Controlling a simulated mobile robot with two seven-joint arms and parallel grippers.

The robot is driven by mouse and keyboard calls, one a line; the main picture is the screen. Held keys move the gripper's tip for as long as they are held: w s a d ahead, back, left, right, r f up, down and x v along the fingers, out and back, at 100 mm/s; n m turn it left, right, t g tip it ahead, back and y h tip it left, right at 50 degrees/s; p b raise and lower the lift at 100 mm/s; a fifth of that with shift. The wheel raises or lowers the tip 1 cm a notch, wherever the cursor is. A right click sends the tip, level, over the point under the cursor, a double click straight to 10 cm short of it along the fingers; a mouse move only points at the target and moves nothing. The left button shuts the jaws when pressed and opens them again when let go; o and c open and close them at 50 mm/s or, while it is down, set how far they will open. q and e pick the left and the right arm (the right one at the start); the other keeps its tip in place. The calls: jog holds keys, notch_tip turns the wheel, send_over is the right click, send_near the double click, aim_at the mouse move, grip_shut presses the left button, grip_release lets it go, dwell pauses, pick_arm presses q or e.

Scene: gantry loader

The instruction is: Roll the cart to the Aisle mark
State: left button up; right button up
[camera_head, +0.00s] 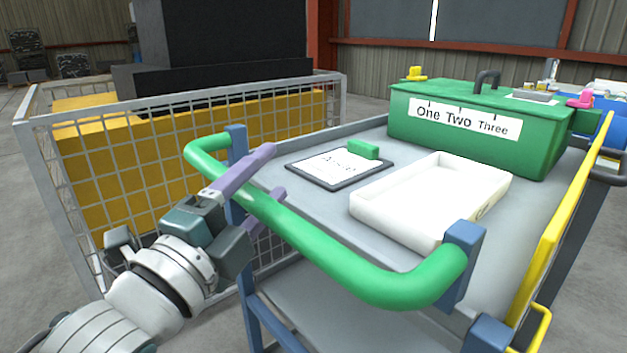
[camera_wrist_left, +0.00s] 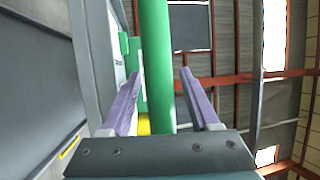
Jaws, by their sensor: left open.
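The cart (camera_head: 398,270) stands in front of me, with a grey top deck, blue posts and a green tubular push handle (camera_head: 330,250) on its near side. My left gripper (camera_head: 270,172) is at the left part of this handle. Its two purple fingers are apart, one on each side of the green bar. In the left wrist view the bar (camera_wrist_left: 155,60) runs between the open fingers (camera_wrist_left: 160,75), with a gap visible beside it. My right gripper is not in view. I cannot make out a floor mark for the Aisle.
On the deck are a white tray (camera_head: 400,222), a dark-edged board with a paper (camera_head: 335,170) and a green box (camera_head: 480,150) labelled "One Two Three". A wire mesh cage (camera_head: 190,140) stands close on the left. Grey floor shows at lower left.

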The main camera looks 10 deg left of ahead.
pick_arm(q)
jog(key=shift+w, duration=0.1)
grip_shut()
dwell(0.5)
dwell(0.9)
